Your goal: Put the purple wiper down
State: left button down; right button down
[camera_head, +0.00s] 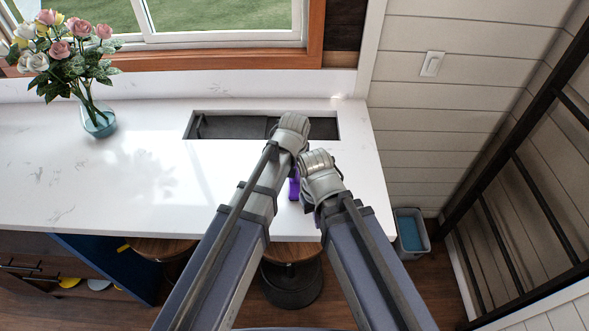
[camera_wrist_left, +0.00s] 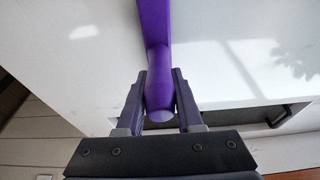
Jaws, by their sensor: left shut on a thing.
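The purple wiper (camera_wrist_left: 157,45) runs from between my left gripper's fingers (camera_wrist_left: 161,100) up out of the top of the left wrist view; its far end is out of frame. My left gripper is shut on its rounded end, over the white countertop (camera_wrist_left: 235,60). In the head view, a small purple part of the wiper (camera_head: 294,188) shows between my two wrists, and the rest is hidden. I cannot tell whether it touches the counter. My right gripper (camera_head: 318,208) is beside it to the right; its fingers are mostly hidden under the wrist.
A dark rectangular recess (camera_head: 232,127) is cut into the counter's back. A flower vase (camera_head: 99,120) stands at the left. Stools (camera_head: 290,285) are below the front edge, and a grey bin (camera_head: 411,234) is on the floor at right. The counter's left and middle are clear.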

pick_arm(q)
jog(key=shift+f, duration=0.15)
pick_arm(e)
jog(key=shift+f, duration=0.15)
pick_arm(q)
jog(key=c, duration=0.6)
grip_release()
jog(key=shift+o, duration=0.2)
jog(key=p+v, duration=1.1)
jog(key=v, duration=0.1)
jog(key=shift+r+p, duration=0.25)
jog(key=shift+p, duration=0.1)
jog(key=shift+o, duration=0.4)
pick_arm(e)
notch_tip(320, 180, up, 12)
